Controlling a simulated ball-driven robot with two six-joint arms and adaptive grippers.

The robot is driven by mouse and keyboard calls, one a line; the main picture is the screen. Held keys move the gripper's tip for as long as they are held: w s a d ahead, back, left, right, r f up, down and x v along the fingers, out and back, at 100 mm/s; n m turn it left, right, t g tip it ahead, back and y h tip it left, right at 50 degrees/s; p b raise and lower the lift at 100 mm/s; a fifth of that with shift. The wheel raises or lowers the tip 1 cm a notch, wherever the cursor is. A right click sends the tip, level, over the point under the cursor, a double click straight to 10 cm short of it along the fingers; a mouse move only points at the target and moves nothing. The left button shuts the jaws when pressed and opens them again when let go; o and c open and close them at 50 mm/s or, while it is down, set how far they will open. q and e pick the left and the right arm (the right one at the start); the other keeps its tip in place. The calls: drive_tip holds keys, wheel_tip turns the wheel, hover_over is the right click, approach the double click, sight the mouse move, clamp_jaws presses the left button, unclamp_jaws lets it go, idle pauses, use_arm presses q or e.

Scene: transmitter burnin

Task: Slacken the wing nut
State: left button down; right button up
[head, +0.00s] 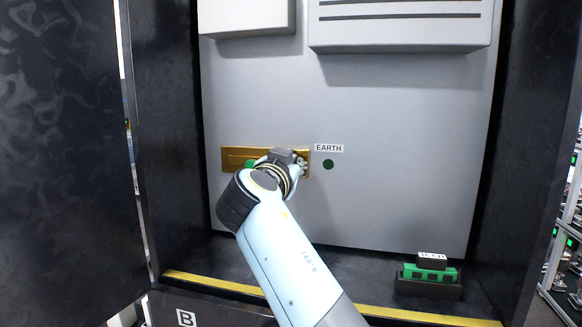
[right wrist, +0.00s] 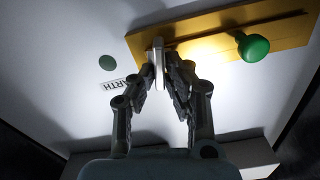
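The brass bar (head: 236,158) is fixed to the grey back panel of the cabinet, left of the EARTH label (head: 329,148). My right gripper (head: 300,161) is at the bar's right end, and my own wrist hides part of the bar. In the right wrist view the pale metal wing nut (right wrist: 158,62) stands on the bar's end, between the two fingertips of my right gripper (right wrist: 160,76). The fingers are closed in on it from both sides. My left gripper is not in view.
A green knob (right wrist: 252,46) sits on the brass bar, clear of the fingers. A green dot (head: 328,164) is under the EARTH label. A green block in a dark holder (head: 430,282) stands on the cabinet floor at right. Dark cabinet walls flank the panel.

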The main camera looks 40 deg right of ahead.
drive_tip(key=o, duration=0.4)
wheel_tip(320, 180, up, 10)
idle(0.4)
drive_tip(key=shift+a+f, duration=0.1)
idle(0.4)
